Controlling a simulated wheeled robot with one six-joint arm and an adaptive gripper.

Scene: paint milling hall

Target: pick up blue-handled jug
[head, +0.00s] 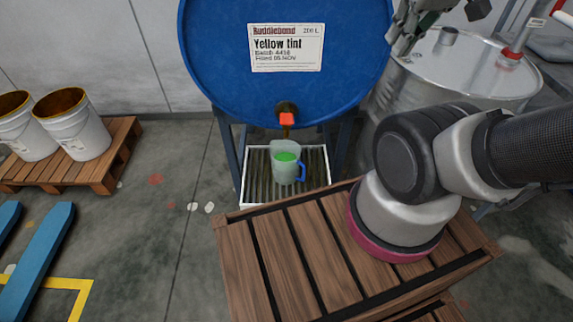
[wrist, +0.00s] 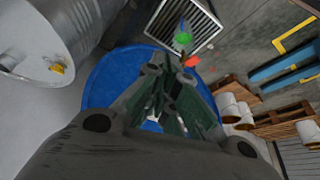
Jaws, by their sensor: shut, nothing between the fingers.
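The blue-handled jug (head: 283,172) is a pale, translucent vessel with green contents. It stands upright on a slatted drip tray (head: 316,194), under the drum's red tap (head: 287,119), with its handle towards the right. In the wrist view the jug (wrist: 183,39) shows small and far off, beyond the fingers. My gripper (head: 403,36) is at the upper right of the head view, partly cut off by the top edge, to the right of the blue drum and well apart from the jug. In the wrist view my gripper (wrist: 172,72) is shut and empty.
A large blue drum (head: 285,90) labelled Yellow tint lies on a stand above the tray. A wooden crate (head: 290,255) is in front. A steel drum (head: 470,70) stands at the right. White buckets (head: 85,135) stand on a pallet (head: 105,175) at the left. Floor between is free.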

